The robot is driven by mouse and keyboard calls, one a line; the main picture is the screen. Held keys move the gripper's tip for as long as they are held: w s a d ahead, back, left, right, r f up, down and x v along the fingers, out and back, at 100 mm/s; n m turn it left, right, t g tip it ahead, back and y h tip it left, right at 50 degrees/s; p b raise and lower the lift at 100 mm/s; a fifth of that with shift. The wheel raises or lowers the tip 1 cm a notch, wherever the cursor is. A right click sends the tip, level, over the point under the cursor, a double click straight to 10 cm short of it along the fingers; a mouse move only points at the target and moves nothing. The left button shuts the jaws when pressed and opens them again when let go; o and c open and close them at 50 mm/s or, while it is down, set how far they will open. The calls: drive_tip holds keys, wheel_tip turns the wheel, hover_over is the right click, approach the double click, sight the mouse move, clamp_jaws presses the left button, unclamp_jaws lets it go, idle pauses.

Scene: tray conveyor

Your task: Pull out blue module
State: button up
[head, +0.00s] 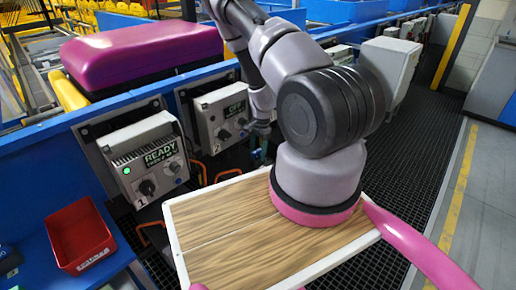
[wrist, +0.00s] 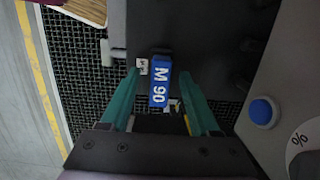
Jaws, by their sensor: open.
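The fingers are open, one on each side, with a visible gap to the module. A small white label (wrist: 142,66) is left of the module's top. In the head view my gripper (head: 259,156) is small and dark, low beside the right control box (head: 222,115), which reads "OFF". My arm partly hides this area, and I cannot make out the module there.
The left control box (head: 150,160) reads "READY" with a green light. A red bin (head: 80,235) stands on the blue ledge at left. A magenta case (head: 140,55) lies on the conveyor. Dark grating floor is free at right.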

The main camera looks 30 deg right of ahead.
sight(256, 151)
clamp_jaws()
drive_tip(key=shift+r, duration=2.45)
drive_tip(key=shift+r, duration=0.2)
drive_tip(key=shift+r, duration=1.95)
